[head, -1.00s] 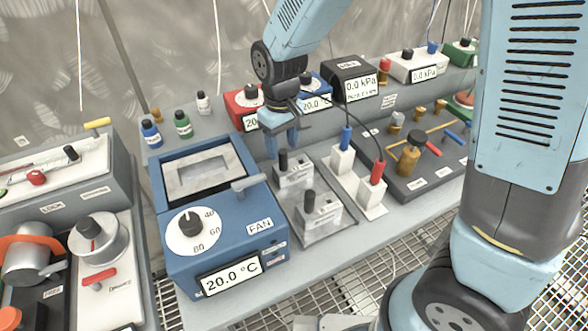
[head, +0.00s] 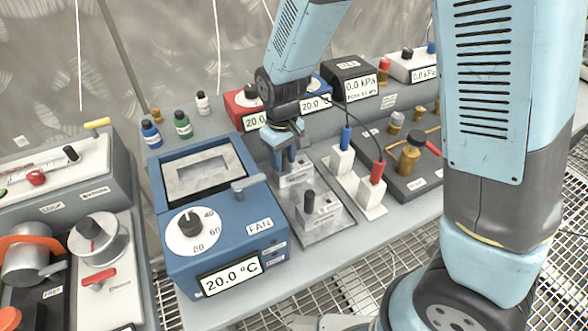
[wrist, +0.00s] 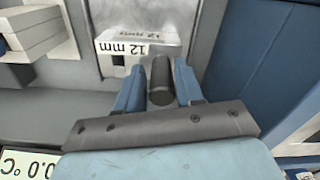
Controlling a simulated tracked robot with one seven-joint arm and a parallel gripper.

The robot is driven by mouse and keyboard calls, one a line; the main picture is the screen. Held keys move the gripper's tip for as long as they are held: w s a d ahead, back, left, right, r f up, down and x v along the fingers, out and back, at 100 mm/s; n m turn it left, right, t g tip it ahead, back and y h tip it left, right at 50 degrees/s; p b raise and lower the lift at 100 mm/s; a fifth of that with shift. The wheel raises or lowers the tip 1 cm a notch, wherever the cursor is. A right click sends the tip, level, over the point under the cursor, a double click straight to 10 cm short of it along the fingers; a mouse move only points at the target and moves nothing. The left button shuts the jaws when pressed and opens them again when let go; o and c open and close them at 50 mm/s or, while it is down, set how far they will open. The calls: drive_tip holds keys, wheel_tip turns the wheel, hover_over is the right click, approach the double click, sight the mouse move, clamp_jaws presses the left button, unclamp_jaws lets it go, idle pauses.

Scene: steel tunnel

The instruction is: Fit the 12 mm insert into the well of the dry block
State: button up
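The 12 mm insert (wrist: 167,52), a grey metal block with a printed label and a black knob (wrist: 160,82), shows in the wrist view. In the head view this insert (head: 296,178) sits at the back of the grey tray, its knob largely hidden by my gripper (head: 288,163). My gripper also shows in the wrist view (wrist: 160,75), its blue fingers lowered on both sides of the knob, with narrow gaps seeming to remain. The blue dry block (head: 225,238) stands left of the tray; its rectangular well (head: 203,172) is in its top.
A second black-knobbed insert (head: 318,212) sits nearer on the tray (head: 312,234). White blocks with blue and red plugs (head: 372,190) stand to the right with cables. The dry block's lever (head: 248,184) rises near the well. Small bottles (head: 183,124) stand behind.

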clamp_jaws()
idle(1.0)
